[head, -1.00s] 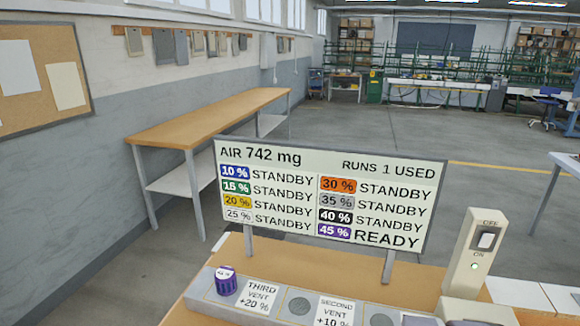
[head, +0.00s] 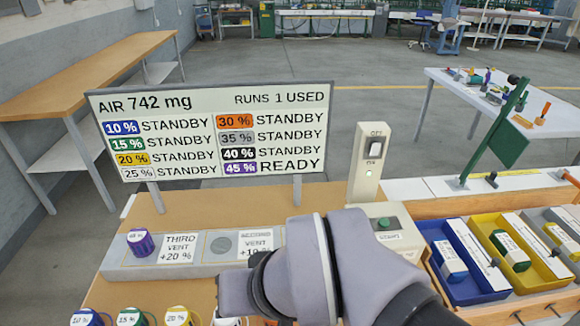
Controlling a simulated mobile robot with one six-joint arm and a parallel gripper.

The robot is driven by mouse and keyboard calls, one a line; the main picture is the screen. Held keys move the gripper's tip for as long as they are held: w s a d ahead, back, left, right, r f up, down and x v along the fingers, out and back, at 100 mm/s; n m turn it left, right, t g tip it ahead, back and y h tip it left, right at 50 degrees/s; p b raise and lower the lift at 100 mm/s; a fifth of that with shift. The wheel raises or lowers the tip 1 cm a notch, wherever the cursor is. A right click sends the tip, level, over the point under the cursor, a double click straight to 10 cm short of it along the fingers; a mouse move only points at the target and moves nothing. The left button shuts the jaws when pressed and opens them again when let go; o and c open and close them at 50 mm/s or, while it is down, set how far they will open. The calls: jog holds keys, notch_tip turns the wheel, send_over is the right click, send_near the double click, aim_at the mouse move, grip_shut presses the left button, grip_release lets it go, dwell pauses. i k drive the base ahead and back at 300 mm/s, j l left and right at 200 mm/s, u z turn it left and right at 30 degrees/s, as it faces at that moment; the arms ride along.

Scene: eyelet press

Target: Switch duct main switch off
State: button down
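The duct main switch is a cream upright box (head: 367,178) at the right end of the bench, right of the display board. Its pale rocker (head: 376,147) sits in a dark frame, with OFF printed above and ON below. A small lamp sits below the ON label; it looked green in the earlier view. Which way the rocker is tipped is too small to tell. My arm's grey and black links fill the lower middle, in front of and below the switch. My gripper's fingers are not visible. Nothing is seen touching the switch.
The display board (head: 210,130) reads AIR 742 mg, with 45 % READY. A grey vent strip (head: 125,262) holds a purple-and-white cap (head: 140,242). A green button (head: 384,223) sits below the switch. Blue (head: 455,290) and yellow (head: 545,280) bins stand at the right.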

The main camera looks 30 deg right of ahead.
aim_at(375, 147)
jog(key=z, duration=1.5)
jog(key=k+j+z, duration=0.2)
jog(key=i+j, duration=0.05)
jog(key=i, duration=0.05)
